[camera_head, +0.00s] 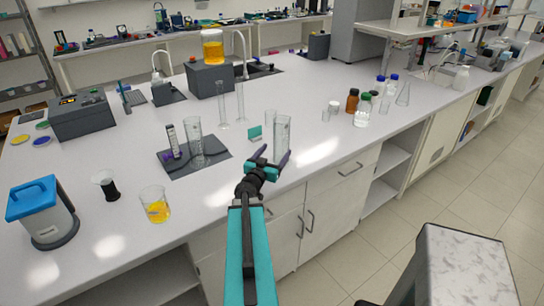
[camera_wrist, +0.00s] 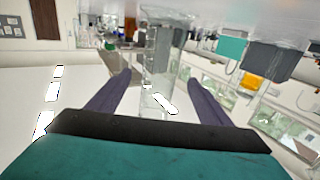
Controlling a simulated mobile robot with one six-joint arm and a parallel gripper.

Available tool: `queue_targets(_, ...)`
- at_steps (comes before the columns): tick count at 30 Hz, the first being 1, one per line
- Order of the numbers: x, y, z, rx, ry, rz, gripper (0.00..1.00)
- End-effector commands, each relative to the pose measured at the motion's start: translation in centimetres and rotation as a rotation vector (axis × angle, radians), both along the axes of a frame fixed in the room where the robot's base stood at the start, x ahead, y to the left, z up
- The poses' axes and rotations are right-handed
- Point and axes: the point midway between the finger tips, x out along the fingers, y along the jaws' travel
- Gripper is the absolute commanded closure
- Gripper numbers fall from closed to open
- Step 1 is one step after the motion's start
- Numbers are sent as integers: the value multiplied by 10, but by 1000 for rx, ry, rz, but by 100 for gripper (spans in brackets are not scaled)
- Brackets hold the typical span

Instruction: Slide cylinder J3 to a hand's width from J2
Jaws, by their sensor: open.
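A clear glass cylinder (camera_head: 281,133) stands upright near the bench's front edge. My gripper (camera_head: 271,157) is open at it, and in the wrist view the cylinder (camera_wrist: 158,62) shows between the two spread fingers (camera_wrist: 157,80). I cannot tell whether a finger touches it. Another clear cylinder (camera_head: 195,138) stands on a dark mat (camera_head: 214,157) to the left. Two slimmer tall cylinders (camera_head: 221,106) (camera_head: 240,104) stand farther back. No J2 or J3 marking is readable, so I cannot tell which cylinder is which. The wrist view is upside down.
A small teal card (camera_head: 255,133) stands just left of the near cylinder. A purple-based tube (camera_head: 173,143) is on the mat. A beaker of orange liquid (camera_head: 155,207) stands front left. Brown and clear bottles (camera_head: 352,101) stand to the right. Bare bench lies between card and mat.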

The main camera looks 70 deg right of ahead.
Motion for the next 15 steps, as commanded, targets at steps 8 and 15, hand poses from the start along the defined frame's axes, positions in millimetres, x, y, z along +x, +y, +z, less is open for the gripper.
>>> queue_targets(8,0,-28,1,0,0,-1,27)
queue_targets(15,-1,-49,0,1,0,0,27)
